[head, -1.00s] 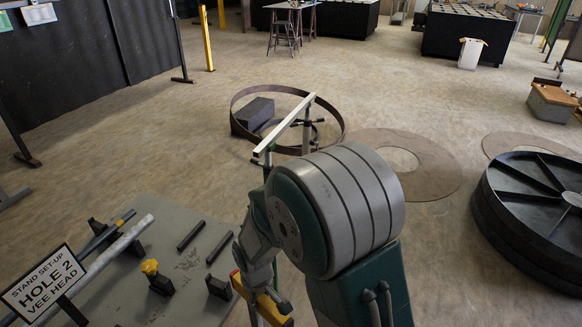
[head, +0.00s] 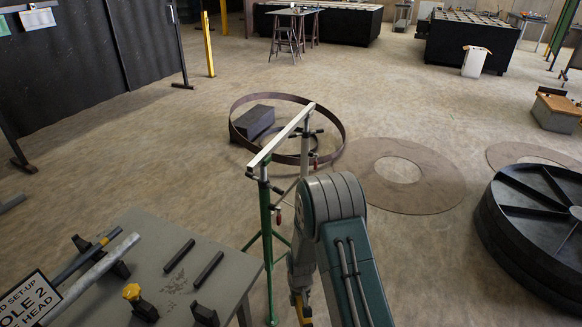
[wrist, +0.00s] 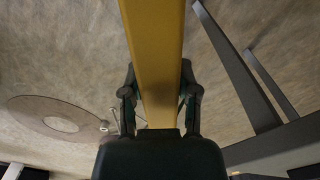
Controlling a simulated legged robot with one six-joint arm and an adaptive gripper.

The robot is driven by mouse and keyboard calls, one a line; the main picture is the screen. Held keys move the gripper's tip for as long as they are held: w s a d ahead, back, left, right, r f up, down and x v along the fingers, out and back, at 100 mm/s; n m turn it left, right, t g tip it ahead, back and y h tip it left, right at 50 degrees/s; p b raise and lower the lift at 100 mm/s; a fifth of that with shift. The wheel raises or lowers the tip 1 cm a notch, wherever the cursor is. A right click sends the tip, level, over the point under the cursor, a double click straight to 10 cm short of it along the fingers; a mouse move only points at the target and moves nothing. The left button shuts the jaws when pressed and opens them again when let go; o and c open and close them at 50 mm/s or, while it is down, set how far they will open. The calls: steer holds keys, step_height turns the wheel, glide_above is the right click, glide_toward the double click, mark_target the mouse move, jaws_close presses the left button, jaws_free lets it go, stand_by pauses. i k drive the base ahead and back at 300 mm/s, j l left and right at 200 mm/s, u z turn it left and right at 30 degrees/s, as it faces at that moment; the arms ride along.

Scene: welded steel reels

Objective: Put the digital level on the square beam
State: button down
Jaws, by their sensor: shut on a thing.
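The digital level is a long yellow bar (wrist: 155,45), gripped between the two dark fingers of my gripper (wrist: 160,95) in the wrist view. Only a small yellow piece of it (head: 303,306) shows at the bottom of the head view, below my arm. The square beam (head: 283,133) is a pale, narrow bar lying level across green stands in the head view. It runs away from me, and its top looks bare. The level is apart from the beam, nearer to me and lower in the picture. My arm hides most of the gripper in the head view.
A steel ring (head: 338,115) lies behind the beam. A large dark reel (head: 535,215) is at right. Grey bars (wrist: 240,75) cross the wrist view.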

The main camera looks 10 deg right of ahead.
mark_target(287, 129)
steer(key=i+l, duration=1.25)
steer(key=l, duration=0.25)
steer(key=i+l, duration=0.65)
steer(key=l, duration=0.15)
steer(key=i+l+u, duration=0.2)
steer(key=u, duration=0.25)
steer(key=i+l+u, duration=0.15)
steer(key=l+u, duration=0.3)
